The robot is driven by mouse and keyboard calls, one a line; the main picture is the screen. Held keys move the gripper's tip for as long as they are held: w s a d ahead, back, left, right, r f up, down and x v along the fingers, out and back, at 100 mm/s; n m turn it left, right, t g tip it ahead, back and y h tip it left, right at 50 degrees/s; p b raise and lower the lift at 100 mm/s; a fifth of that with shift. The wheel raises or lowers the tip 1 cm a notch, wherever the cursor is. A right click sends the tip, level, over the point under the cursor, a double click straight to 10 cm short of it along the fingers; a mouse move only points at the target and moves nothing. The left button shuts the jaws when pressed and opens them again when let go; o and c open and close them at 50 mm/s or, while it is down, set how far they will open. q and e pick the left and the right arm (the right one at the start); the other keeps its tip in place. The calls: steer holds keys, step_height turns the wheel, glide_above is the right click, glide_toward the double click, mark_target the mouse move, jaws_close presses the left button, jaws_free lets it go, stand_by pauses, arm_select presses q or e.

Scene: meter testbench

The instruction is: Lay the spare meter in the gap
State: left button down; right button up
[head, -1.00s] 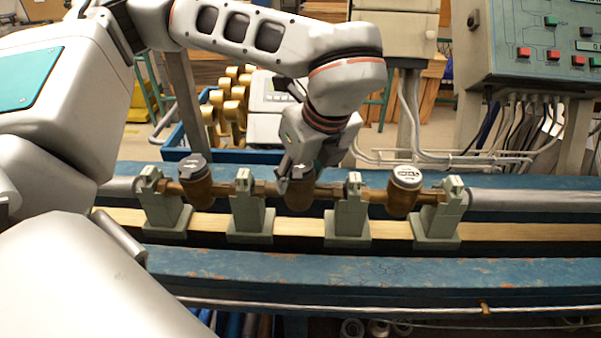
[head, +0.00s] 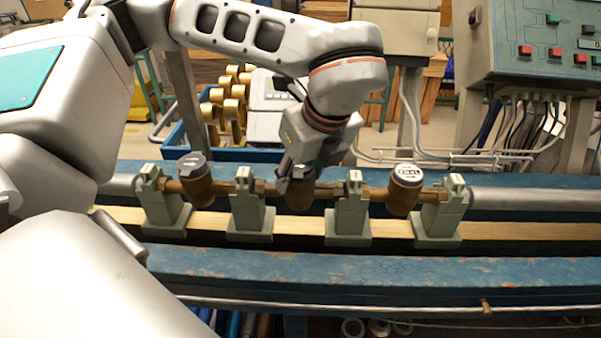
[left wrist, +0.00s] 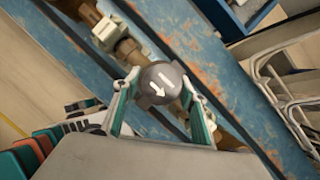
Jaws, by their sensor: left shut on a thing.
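The spare meter (head: 299,200), a brass body with a dark grey cap, is in the gap between the two middle grey-green stands, between the left (head: 193,180) and right (head: 405,190) meters. It looks level and in line with them. I cannot tell whether its ends rest fully in the stands. My left gripper (head: 297,178) is above it, shut on it, and hides much of its cap. In the left wrist view the meter's round cap (left wrist: 160,84) with a white arrow sits between both fingers (left wrist: 160,97). My right gripper is out of view.
The stands (head: 251,215) and (head: 348,215) stand on a wooden strip along the blue bench (head: 380,272). A blue crate (head: 245,156) with brass parts is behind. A control panel (head: 550,45) with buttons is at the upper right.

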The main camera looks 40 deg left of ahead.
arm_select(q)
steer(key=shift+f, duration=0.1)
stand_by(0.3)
steer(key=c, duration=1.1)
jaws_free()
steer(key=shift+r+p, duration=1)
steer(key=shift+r, duration=1.3)
steer(key=shift+r+p, duration=1)
steer(key=shift+r, duration=1.2)
